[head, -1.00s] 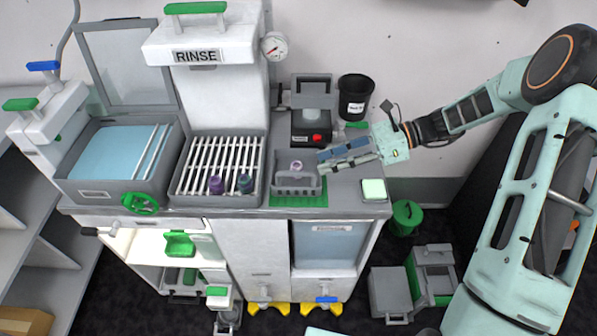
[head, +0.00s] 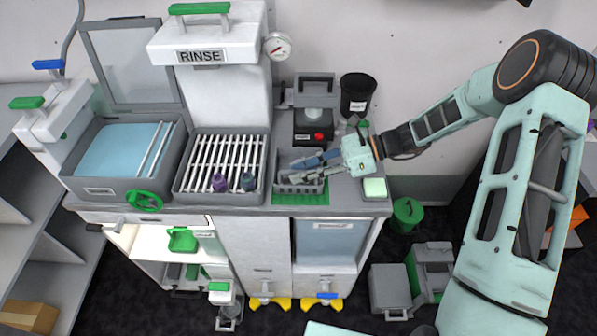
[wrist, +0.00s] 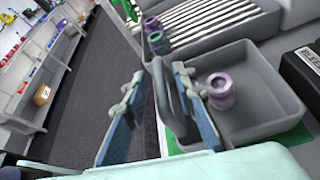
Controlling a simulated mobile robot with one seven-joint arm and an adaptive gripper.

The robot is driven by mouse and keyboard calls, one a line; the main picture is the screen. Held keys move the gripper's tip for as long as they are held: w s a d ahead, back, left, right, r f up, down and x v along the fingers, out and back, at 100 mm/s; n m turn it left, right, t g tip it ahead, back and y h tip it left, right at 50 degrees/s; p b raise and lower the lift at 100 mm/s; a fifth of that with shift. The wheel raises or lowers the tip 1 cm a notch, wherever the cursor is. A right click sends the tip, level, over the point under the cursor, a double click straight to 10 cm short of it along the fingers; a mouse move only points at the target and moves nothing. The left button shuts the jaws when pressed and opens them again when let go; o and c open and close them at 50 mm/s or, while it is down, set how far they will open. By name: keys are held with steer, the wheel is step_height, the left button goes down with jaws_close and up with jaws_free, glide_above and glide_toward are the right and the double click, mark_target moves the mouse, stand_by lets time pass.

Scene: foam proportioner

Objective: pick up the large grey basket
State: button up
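The grey basket (head: 299,188) sits on a green mat (head: 300,199) on the counter, right of the slatted rack. It also shows in the wrist view (wrist: 262,125), with a purple fitting (wrist: 220,90) inside. My gripper (head: 288,170) is over the basket, its fingers pointing left and hiding part of it in the head view. In the wrist view my gripper (wrist: 160,76) is open, its two blue-padded fingers apart. The basket's raised grey handle (wrist: 170,98) stands between them, nearer the right finger. A clear gap shows between the handle and the left finger.
Left of the basket is the slatted rack (head: 219,146) with purple and teal fittings on it. Behind the basket stands a black device with a red button (head: 313,129) and a black bin (head: 357,94). A pale green block (head: 374,188) lies to the right.

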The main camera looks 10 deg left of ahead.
jaws_close()
steer(key=shift+r, duration=0.1)
